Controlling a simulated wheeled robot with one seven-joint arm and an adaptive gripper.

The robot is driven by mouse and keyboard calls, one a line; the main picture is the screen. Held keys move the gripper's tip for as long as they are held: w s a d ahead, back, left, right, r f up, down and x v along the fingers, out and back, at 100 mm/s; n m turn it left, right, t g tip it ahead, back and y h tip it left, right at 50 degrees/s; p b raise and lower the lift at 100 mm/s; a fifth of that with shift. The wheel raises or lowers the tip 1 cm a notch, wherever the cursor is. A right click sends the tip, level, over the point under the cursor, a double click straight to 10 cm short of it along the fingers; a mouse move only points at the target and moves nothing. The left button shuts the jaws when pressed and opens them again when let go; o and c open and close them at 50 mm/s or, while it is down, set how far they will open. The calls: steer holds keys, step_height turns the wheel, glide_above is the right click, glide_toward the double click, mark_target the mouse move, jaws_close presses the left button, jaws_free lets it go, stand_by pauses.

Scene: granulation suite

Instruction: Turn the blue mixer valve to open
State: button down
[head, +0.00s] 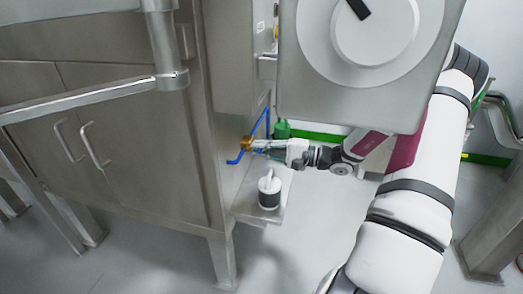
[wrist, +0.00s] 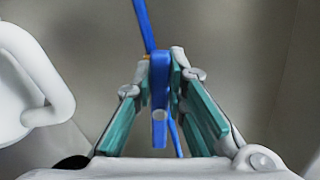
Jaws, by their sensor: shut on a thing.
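The blue mixer valve (head: 235,160) is low on the side of the steel cabinet, with a brass body (head: 247,142) and blue parts running up and down from it. My gripper (head: 259,147) reaches it from the right. In the wrist view, the blue handle (wrist: 159,85) stands between the two teal-padded fingers of my gripper (wrist: 161,65), which are shut on it. The handle's far end and the valve body are mostly hidden there. The handle's exact angle is hard to tell in the head view.
A white and black lidded container (head: 269,190) stands on a small steel shelf (head: 245,208) below my gripper; its white handle shows at left in the wrist view (wrist: 45,90). A green object (head: 282,129) is behind. A large steel housing (head: 300,95) hangs above my forearm.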

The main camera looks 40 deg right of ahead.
steer(key=shift+s+f+n+b, duration=0.1)
steer(key=shift+f+n+b, duration=0.2)
steer(key=shift+n, duration=0.3)
steer(key=shift+f+n+b, duration=0.2)
steer(key=shift+n+b, duration=0.2)
steer(key=shift+n, duration=0.2)
steer(key=c, duration=1.6)
jaws_free()
steer(key=shift+r, duration=0.1)
steer(key=v, duration=1.2)
